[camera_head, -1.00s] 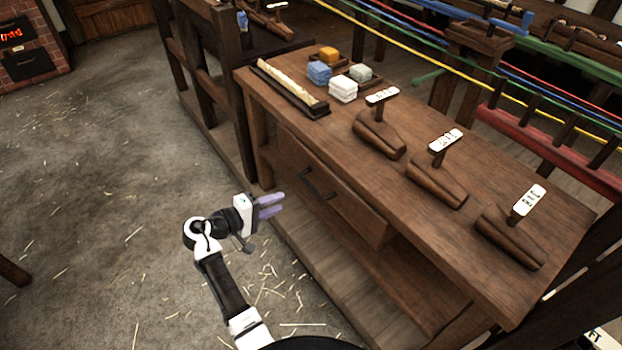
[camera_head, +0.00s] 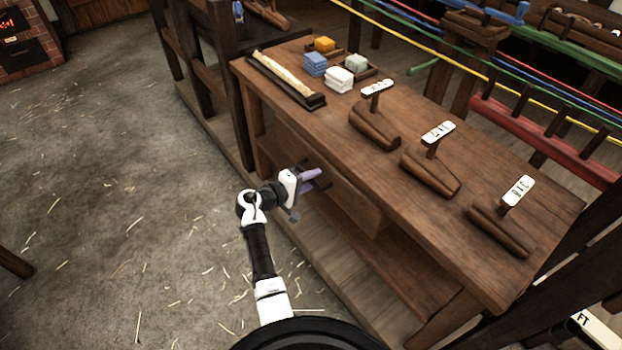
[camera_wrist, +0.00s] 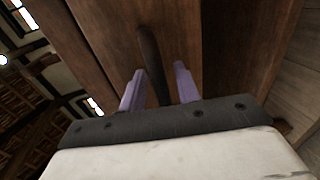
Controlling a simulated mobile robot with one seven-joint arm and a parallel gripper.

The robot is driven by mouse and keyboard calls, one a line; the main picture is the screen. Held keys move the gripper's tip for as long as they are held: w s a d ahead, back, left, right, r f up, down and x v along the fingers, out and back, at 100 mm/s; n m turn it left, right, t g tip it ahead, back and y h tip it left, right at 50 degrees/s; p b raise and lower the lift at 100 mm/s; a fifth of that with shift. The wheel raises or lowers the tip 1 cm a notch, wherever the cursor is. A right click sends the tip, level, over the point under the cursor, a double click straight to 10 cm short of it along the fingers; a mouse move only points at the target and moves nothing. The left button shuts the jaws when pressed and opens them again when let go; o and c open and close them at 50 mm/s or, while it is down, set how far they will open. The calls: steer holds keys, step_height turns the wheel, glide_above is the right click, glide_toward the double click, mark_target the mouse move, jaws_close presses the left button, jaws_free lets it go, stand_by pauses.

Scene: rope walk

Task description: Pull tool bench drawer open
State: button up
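The wooden tool bench (camera_head: 420,225) stands at the right of the head view. Its drawer front (camera_head: 350,200) is below the top, and the drawer looks closed. My gripper (camera_head: 316,180) is at the drawer's dark handle, covering most of it in the head view. In the wrist view, the dark handle (camera_wrist: 152,60) runs between the two purple fingers of my gripper (camera_wrist: 158,88). The fingers are apart, with a gap on each side of the handle, so they are around it but not closed on it.
On the bench top are a long tray (camera_head: 285,82), a blue block (camera_head: 315,64), a white block (camera_head: 339,80) and several labelled wooden tools, one in the middle (camera_head: 430,170). A lower shelf (camera_head: 400,265) lies under the drawer. Straw-strewn floor (camera_head: 130,200) at left is open.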

jaws_close()
stand_by(0.3)
